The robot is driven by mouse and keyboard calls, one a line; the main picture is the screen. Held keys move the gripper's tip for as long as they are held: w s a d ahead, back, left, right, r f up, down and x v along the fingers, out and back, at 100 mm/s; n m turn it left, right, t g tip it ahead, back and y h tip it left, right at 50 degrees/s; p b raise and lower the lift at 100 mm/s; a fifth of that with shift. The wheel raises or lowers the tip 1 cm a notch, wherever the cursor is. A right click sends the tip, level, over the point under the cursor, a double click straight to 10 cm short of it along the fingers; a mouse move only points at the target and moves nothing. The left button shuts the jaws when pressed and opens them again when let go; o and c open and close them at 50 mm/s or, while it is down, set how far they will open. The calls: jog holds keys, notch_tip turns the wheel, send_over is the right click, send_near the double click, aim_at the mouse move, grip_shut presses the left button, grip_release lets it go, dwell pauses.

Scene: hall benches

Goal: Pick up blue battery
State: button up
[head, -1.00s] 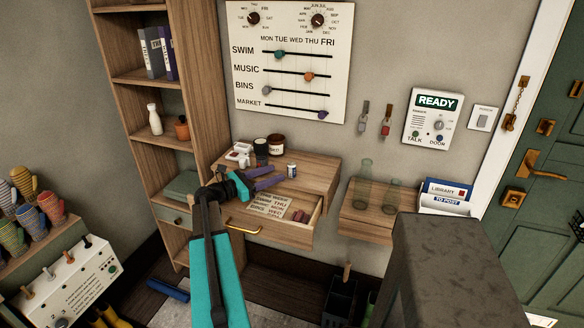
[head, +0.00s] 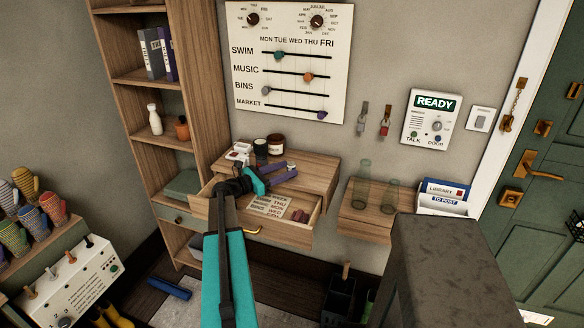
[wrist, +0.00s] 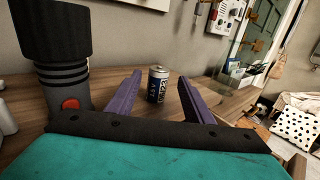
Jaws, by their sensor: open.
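The blue battery (wrist: 157,88) stands upright on a wooden top in the wrist view, blue with white lettering and a silver upper end. My gripper (wrist: 160,78) is open, with a purple finger on each side of the battery in that view. The battery appears a little beyond or between the fingertips, and I see no contact. In the head view my gripper (head: 290,168) is low over the wooden desk unit, and its fingers largely hide the battery there.
A black torch (wrist: 62,60) with a red button stands close left of my gripper. A brown jar (head: 275,144) stands at the back of the desk top. The open drawer (head: 290,235) below holds a printed card (head: 268,206). Glass bottles (head: 362,185) stand on a shelf to the right.

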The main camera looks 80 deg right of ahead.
aim_at(292, 163)
jog(key=shift+p+x, duration=0.5)
jog(key=shift+x, duration=1.25)
jog(key=shift+w, duration=0.1)
jog(key=shift+c, duration=0.2)
grip_shut()
jog(key=shift+r, duration=0.1)
jog(key=shift+r+b, duration=0.45)
jog(key=shift+r, duration=0.3)
jog(key=shift+r+b, duration=0.35)
jog(key=shift+r, duration=0.6)
jog(key=w+a+r+b, duration=0.1)
jog(key=w+a+b, duration=0.1)
jog(key=a, duration=1.3)
jog(key=shift+a+r+b, duration=0.15)
jog(key=shift+a+b, duration=0.25)
jog(key=shift+b, duration=0.25)
